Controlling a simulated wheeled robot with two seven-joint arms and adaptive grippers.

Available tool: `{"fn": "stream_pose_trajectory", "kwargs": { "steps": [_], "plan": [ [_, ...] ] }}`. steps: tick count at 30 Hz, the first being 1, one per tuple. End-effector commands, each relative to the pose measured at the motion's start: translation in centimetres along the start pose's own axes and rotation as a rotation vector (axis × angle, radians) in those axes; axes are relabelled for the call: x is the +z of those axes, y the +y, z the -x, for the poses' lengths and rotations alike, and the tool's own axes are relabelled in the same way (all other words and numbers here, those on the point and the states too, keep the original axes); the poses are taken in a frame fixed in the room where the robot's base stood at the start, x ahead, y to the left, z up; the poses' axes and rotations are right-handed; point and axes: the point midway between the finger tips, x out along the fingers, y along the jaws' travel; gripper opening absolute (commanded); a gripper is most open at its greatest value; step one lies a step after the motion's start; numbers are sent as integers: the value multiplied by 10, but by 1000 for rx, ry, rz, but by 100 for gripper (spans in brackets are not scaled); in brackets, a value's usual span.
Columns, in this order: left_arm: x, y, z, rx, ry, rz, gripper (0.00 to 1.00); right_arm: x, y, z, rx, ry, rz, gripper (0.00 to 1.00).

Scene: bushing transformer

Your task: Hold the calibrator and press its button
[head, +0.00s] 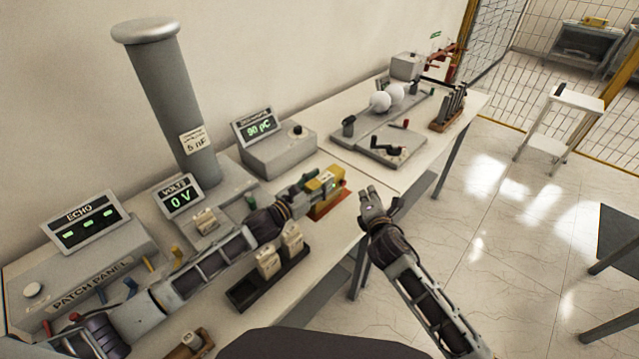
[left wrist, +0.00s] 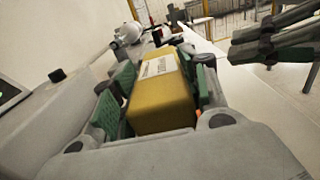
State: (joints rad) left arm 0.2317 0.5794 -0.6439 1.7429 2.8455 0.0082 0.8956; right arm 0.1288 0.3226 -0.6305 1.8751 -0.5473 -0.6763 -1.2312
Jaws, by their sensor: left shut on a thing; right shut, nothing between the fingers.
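The calibrator, a yellow box (head: 322,184), is at the front edge of the bench beside a red-orange patch. My left gripper (head: 312,187) is shut on it. In the left wrist view the calibrator (left wrist: 163,98) sits between the two green finger pads, with a white label on top. A small green spot shows near its right end in the head view; I cannot tell if this is the button. My right gripper (head: 371,196) is shut and empty, just right of the calibrator and apart from it. It also shows in the left wrist view (left wrist: 262,45).
A meter (head: 258,127) reading 90 pC stands behind the calibrator. A tall grey column (head: 165,95), a 0 V display (head: 179,199) and a patch panel (head: 85,275) are to the left. A dark tray (head: 240,297) sits in front.

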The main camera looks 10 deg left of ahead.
Motion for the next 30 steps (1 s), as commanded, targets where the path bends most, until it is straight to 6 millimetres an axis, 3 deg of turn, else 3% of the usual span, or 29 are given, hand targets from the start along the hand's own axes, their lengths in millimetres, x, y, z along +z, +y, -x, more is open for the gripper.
{"fn": "stream_pose_trajectory", "kwargs": {
  "steps": [11, 12, 17, 30],
  "plan": [
    [0, 0, 0, 1, 0, -1, 9, 2, -3, 4, 0, 1, 0, 0],
    [0, 0, 0, 1, 0, -1, 47, 2, -3, 4, 0, 1, 0, 0],
    [0, 0, 0, 1, 0, -1, 67, 2, -2, 4, 0, 1, 0, 0],
    [0, 0, 1, 0, 0, 0, 69, 2, -2, 4, 0, 1, 0, 0]
  ]
}}
